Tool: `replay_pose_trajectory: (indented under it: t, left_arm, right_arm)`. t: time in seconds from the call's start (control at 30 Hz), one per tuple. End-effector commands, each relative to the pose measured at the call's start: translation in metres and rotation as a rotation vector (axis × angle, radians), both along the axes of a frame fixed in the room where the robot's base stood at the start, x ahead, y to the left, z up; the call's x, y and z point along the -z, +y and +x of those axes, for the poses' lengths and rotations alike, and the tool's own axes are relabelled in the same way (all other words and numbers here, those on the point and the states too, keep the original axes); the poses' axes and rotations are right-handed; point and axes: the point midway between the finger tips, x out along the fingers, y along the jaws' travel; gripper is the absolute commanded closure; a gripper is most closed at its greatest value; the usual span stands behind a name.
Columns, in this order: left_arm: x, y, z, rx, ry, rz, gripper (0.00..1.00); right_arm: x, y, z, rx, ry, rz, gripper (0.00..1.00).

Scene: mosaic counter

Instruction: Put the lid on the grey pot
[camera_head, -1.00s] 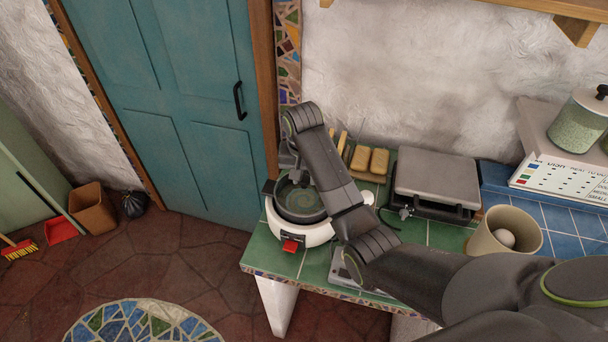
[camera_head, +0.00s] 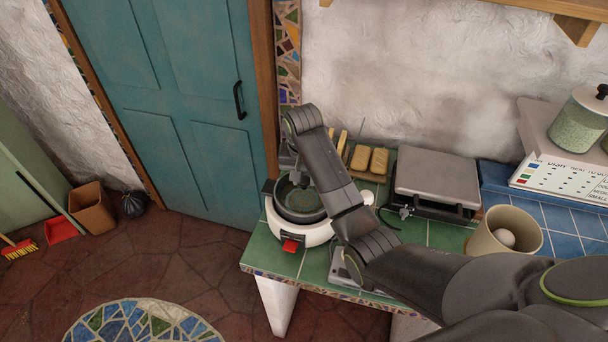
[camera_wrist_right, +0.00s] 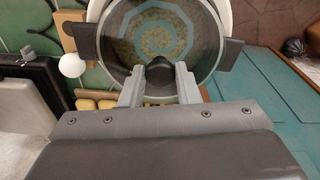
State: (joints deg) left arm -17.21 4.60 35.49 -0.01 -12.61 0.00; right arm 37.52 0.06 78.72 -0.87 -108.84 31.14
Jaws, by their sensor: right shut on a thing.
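The grey pot (camera_head: 300,217) sits on a round white cooker (camera_head: 318,236) at the left end of the green-tiled counter. In the right wrist view the pot's dark side handles (camera_wrist_right: 85,37) show on both sides. My right gripper (camera_head: 298,177) is over the pot, pointing down. In the wrist view its fingers (camera_wrist_right: 160,88) are shut on the black knob of the see-through lid (camera_wrist_right: 158,32). My left gripper is not in view.
Bread loaves on a board (camera_head: 369,162) lie behind the pot. A grey grill press (camera_head: 436,181) and a beige crock (camera_head: 506,233) stand to the right. A grey device (camera_head: 345,272) lies partly under my arm. The counter's left edge is close to the cooker.

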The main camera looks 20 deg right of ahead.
Motion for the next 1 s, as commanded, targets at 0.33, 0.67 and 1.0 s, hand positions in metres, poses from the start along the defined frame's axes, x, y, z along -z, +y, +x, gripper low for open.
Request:
replay_pose_trajectory:
  t: [0.33, 0.67, 1.0]
  left_arm:
    - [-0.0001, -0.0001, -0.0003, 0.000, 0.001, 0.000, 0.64]
    - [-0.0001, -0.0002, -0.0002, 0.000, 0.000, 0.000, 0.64]
    - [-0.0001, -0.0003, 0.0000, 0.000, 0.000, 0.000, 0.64]
  right_arm:
    - [0.0023, 0.0003, -0.0001, 0.000, 0.000, 0.000, 1.00]
    - [0.0041, 0.0005, -0.0001, 0.000, 0.000, 0.000, 1.00]
    - [0.0039, 0.0005, -0.0001, 0.000, 0.000, 0.000, 0.60]
